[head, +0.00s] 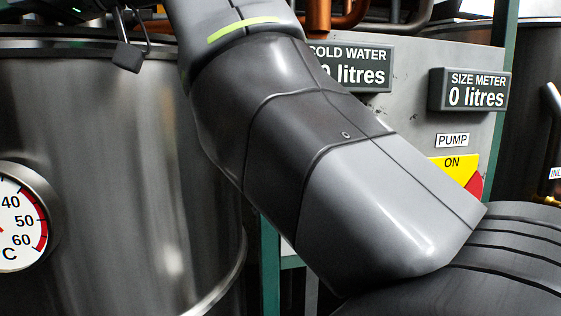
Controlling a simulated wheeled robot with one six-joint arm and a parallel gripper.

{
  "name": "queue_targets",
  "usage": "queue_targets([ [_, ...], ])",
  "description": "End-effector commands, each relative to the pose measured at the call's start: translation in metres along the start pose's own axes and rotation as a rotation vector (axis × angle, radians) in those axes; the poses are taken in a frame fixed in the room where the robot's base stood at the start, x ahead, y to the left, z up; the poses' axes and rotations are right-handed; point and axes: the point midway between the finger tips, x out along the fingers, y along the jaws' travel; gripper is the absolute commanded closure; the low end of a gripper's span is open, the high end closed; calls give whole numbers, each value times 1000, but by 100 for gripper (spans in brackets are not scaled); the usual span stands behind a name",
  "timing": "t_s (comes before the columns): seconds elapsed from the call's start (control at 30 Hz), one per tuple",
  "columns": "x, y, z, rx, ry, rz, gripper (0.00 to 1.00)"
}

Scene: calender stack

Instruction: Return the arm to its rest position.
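My arm fills the middle of the head view, running from the top centre down to the lower right. It is dark and light grey with a yellow-green stripe near the top. My gripper is not in this view, so its state and anything in it are hidden.
A large steel tank (130,170) with a dial gauge (22,218) stands at left, close to my arm. Behind the arm is a grey panel (412,110) with a cold water display (372,54), a size meter display (470,90) reading 0 litres and a pump switch (452,166).

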Motion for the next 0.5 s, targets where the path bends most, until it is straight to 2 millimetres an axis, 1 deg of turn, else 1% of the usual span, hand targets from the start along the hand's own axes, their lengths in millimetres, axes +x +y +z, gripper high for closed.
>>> queue_targets([
  [0.2, 11, 0, 1, 0, -2, -3, 100],
  [0.5, 14, 1, 2, 3, -4, -2, 100],
])
